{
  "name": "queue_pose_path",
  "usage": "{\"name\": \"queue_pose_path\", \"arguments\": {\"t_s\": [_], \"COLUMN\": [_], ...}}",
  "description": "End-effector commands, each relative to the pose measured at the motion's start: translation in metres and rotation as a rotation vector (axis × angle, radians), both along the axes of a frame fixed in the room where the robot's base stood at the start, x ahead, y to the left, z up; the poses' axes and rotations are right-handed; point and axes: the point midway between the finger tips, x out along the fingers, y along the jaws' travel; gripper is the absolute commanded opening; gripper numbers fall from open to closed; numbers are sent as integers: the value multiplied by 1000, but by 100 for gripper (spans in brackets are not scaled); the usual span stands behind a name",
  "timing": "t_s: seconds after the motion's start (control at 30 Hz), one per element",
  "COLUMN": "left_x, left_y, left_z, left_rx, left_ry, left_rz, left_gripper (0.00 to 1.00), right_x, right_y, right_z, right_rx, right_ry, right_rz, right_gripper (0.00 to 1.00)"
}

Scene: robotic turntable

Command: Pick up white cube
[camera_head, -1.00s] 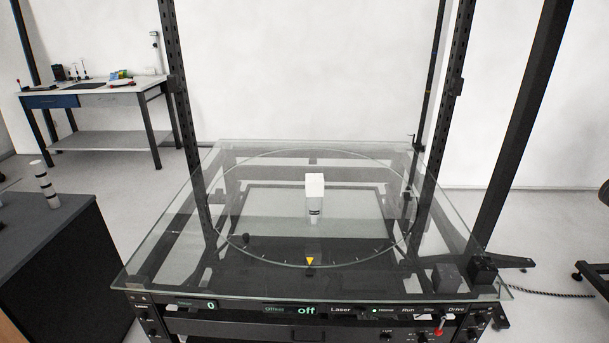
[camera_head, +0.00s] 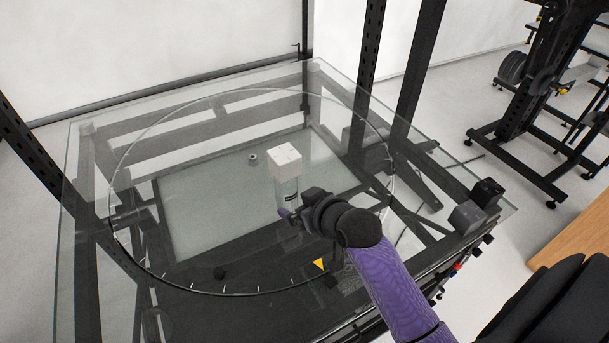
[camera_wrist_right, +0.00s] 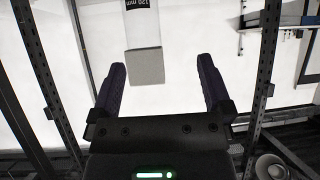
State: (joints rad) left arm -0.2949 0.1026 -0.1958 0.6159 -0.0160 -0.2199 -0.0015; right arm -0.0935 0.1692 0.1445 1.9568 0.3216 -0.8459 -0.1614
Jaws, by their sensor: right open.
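The white cube (camera_head: 286,158) sits on top of a clear stand (camera_head: 288,190) on the glass turntable. My right gripper (camera_head: 288,213) is at the near side of the stand, lower than the cube in the picture. Its arm hides part of the turntable. In the right wrist view, the cube (camera_wrist_right: 146,67) looks grey and shows beyond the open, empty fingers (camera_wrist_right: 160,66), left of the middle between them. The stand (camera_wrist_right: 142,28) shows above it with a "120 mm" label. My left gripper is not in view.
The glass top (camera_head: 90,200) spreads over a dark frame, with a yellow marker (camera_head: 319,264) at the circle's near edge. Dark uprights (camera_head: 368,60) rise at the back right. Small black blocks (camera_head: 487,191) stand at the right corner.

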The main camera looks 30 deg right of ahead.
Motion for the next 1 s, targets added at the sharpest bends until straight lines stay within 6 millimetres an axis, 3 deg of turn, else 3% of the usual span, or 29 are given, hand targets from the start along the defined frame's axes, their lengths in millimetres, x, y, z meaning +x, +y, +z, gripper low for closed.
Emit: {"name": "queue_pose_path", "arguments": {"t_s": [0.1, 0.17, 0.6, 0.9, 1.0], "left_x": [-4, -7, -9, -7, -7], "left_y": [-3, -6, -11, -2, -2], "left_z": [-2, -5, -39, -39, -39], "left_rx": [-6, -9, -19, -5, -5], "left_ry": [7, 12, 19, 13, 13], "left_rz": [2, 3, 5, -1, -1], "left_gripper": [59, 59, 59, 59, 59], "right_x": [26, 36, 111, 120, 120], "right_y": [-17, -21, -23, -23, -23], "right_z": [33, 36, 2, 3, 3], "right_rx": [14, 18, 20, 17, 17], "right_ry": [-140, -167, -167, -167, -167], "right_rz": [-32, -38, -39, -37, -37], "right_gripper": [100, 100, 100, 100, 79]}}
